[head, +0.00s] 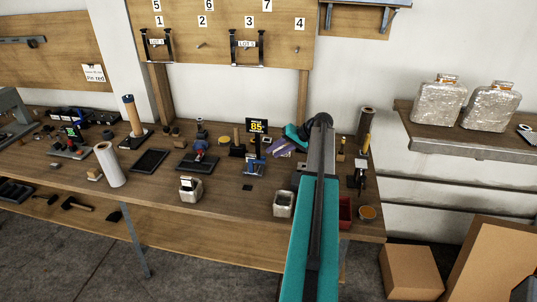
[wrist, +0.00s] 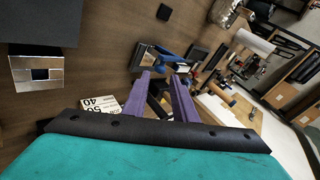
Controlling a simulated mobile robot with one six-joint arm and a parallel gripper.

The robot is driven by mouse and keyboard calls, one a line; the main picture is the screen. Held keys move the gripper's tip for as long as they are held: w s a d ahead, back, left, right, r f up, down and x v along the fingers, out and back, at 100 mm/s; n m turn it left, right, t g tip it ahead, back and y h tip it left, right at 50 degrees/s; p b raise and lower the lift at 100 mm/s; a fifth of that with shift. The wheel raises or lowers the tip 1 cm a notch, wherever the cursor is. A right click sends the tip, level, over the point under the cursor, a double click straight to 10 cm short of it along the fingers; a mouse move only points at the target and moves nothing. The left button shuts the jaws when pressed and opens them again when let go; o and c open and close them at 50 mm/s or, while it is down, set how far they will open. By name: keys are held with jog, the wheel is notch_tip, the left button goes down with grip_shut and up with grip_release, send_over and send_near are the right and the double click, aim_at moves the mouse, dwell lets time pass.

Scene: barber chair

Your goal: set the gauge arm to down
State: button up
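A small gauge (head: 257,126) with a black display reading 85 in yellow stands near the middle of the workbench. A blue and silver fixture (head: 254,167) sits just below it in the head view. A blue and silver part also shows beyond my fingertips in the wrist view (wrist: 146,56). I cannot make out the gauge arm or its position clearly. My gripper (head: 270,150) has purple fingers, close to the right of the gauge. In the wrist view its fingers (wrist: 163,76) stand apart, with dark parts visible between them. I see nothing clearly held.
A red bin (head: 345,212) stands right of my arm. A shelf with two foil-like containers (head: 436,102) is at the right. The front bench strip has some free room.

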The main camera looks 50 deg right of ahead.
aim_at(265, 157)
jog(key=shift+p+x, duration=0.6)
jog(key=shift+x, duration=1.85)
grip_shut()
jog(key=shift+f, duration=0.1)
